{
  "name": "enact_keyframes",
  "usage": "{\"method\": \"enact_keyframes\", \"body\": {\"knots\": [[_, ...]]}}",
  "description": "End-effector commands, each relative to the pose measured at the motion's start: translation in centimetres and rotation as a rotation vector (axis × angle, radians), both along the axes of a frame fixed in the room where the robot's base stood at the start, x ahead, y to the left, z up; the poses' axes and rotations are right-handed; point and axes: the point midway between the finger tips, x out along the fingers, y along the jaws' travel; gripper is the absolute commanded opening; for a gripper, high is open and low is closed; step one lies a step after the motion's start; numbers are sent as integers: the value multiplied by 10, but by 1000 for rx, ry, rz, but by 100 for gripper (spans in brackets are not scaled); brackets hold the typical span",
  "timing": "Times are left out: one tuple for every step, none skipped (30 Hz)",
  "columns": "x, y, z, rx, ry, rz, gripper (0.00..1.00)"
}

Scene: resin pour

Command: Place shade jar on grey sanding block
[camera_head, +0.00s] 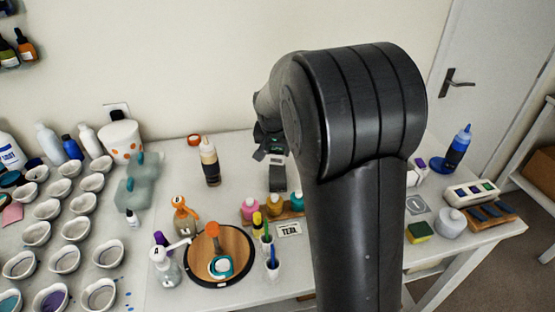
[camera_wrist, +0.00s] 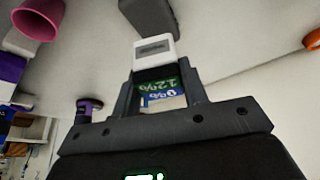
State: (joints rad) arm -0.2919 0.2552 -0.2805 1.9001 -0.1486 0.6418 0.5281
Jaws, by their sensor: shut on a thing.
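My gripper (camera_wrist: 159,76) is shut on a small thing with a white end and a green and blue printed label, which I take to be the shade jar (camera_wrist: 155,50). In the head view my gripper (camera_head: 267,143) is mostly hidden behind my arm, and the jar cannot be made out clearly. The grey sanding block (camera_head: 278,179) lies on the table just in front of my gripper. In the wrist view the block (camera_wrist: 150,14) shows just beyond the jar's white end. I cannot tell whether they touch.
Pink, yellow and teal jars (camera_head: 272,204) stand on a wooden rack in front of the block, beside a lettered card (camera_head: 289,229). A dark-capped bottle (camera_head: 209,163) and an orange ring (camera_head: 194,140) are to the left. My arm hides the table to the right.

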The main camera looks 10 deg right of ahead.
Motion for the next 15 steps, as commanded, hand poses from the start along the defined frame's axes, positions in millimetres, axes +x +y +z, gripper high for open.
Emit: {"method": "enact_keyframes", "body": {"knots": [[0, 1, -3, 0, 0, 0, 15], [0, 1, -5, 0, 1, 0, 15], [0, 1, -9, 0, 1, 0, 15], [0, 1, -13, 0, 1, 0, 15], [0, 1, -18, 0, 2, 0, 15], [0, 1, -24, 0, 2, 0, 15], [0, 1, -29, 0, 2, 0, 15], [0, 0, -33, 0, 2, 0, 15], [0, 0, -37, 1, 1, -1, 15], [0, 0, -39, 0, 0, -1, 15], [0, 0, -40, 0, 0, -1, 15], [0, 0, -40, 0, -1, -1, 15], [0, 0, -40, 1, -1, -1, 15], [1, 0, -40, 1, -1, -1, 15], [0, 0, -39, 1, -1, -1, 15]]}}
